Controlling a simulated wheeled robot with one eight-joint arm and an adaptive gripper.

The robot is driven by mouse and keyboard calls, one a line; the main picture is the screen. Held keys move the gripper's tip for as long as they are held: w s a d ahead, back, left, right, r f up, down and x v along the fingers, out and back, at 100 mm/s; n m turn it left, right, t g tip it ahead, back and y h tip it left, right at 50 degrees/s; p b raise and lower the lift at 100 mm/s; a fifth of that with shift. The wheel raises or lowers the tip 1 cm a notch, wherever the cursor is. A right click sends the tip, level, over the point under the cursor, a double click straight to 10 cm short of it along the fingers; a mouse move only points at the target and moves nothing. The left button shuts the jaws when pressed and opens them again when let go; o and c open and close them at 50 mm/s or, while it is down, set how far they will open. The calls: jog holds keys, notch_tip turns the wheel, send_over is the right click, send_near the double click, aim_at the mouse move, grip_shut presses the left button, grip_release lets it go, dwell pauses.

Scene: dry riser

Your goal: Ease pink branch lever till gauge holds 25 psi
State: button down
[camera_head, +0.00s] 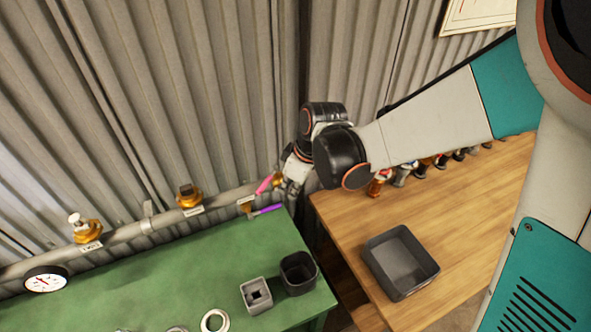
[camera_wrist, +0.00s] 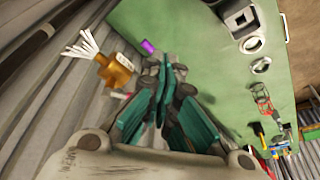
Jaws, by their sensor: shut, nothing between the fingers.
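The pink branch lever (camera_head: 264,185) sits on the pipe near the wall corner in the head view, angled up to the right. My gripper (camera_head: 280,183) is right beside its right end; I cannot tell whether they touch. In the wrist view my gripper (camera_wrist: 166,72) has its teal fingers shut with nothing between them. The round white gauge (camera_head: 45,280) stands at the left end of the pipe. Its red needle shows, but the numbers are too small to read.
A purple lever (camera_head: 267,209) lies just below the pink one. Brass valves (camera_head: 189,197) and (camera_head: 87,231) sit along the pipe. The green bench (camera_head: 170,275) holds square cups and rings. A grey tray (camera_head: 400,262) stands on the wooden table (camera_head: 465,215).

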aim_at(267, 182)
jog(key=shift+w+a+f, duration=0.2)
jog(key=shift+w+a, duration=0.1)
jog(key=shift+a, duration=0.3)
jog(key=shift+w+a+f, duration=0.25)
jog(key=shift+w+a, duration=0.05)
jog(key=shift+a, duration=0.25)
jog(key=shift+w+a+f, duration=0.2)
jog(key=shift+w+a, duration=0.1)
jog(key=shift+a, duration=0.3)
jog(key=shift+w+a+f, duration=0.1)
jog(key=shift+w+a, duration=0.1)
jog(key=shift+a, duration=0.55)
